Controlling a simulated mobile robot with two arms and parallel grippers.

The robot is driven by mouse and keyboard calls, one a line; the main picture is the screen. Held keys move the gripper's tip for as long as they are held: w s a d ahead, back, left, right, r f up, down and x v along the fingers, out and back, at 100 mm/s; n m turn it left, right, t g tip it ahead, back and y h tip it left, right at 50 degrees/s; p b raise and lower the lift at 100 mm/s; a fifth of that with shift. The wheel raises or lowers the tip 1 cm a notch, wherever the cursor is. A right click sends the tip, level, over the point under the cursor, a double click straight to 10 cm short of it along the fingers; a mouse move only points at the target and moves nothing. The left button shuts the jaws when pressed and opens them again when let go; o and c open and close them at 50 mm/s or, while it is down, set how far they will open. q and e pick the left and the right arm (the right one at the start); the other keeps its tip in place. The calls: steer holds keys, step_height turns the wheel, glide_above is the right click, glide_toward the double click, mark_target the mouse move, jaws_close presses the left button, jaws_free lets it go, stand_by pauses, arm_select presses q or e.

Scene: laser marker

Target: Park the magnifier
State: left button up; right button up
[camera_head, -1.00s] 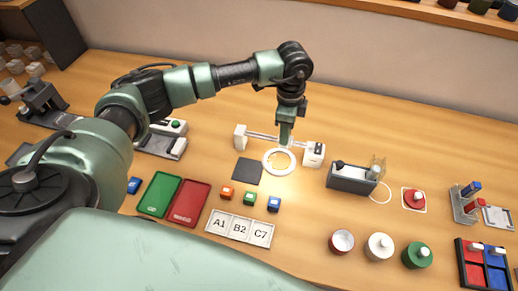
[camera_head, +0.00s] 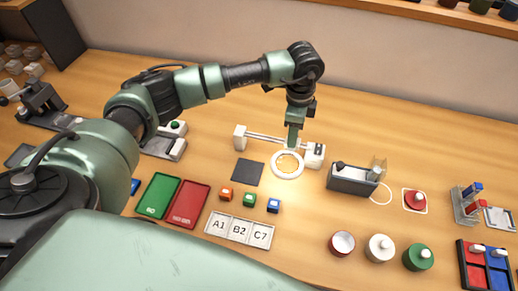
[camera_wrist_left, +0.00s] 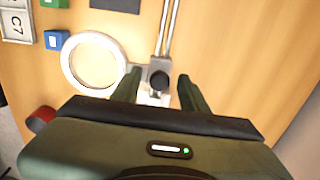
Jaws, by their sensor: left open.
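The magnifier is a white ring (camera_head: 274,166) on a slide. It hangs on a metal rail (camera_head: 262,136) between a white left end block (camera_head: 240,137) and a white right end block (camera_head: 315,153). The ring is close to the right block. My left gripper (camera_head: 293,140) points down at the rail just behind the ring. In the left wrist view the ring (camera_wrist_left: 67,66) lies left of the fingers, and a dark knob (camera_wrist_left: 159,79) shows between the two parted fingers (camera_wrist_left: 159,88). Contact with the knob cannot be told. My right gripper is out of view.
A dark square pad (camera_head: 248,172) lies left of the ring, with small orange, green and blue cubes (camera_head: 250,200) in front. A dark box device (camera_head: 352,180) stands to the right. Green (camera_head: 158,196) and red (camera_head: 189,204) trays lie front left. The table behind the rail is clear.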

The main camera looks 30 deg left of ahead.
arm_select(q)
steer(key=shift+s+a+f, duration=0.25)
steer(key=shift+s+f, duration=0.15)
steer(key=shift+f, duration=0.35)
steer(key=shift+w+r+g+p, duration=0.25)
steer(key=shift+r+g+p, duration=0.05)
steer(key=shift+r+p, duration=0.65)
steer(key=shift+w+r+p, duration=0.1)
steer(key=shift+r+p, duration=1.45)
steer(key=shift+r, duration=1.05)
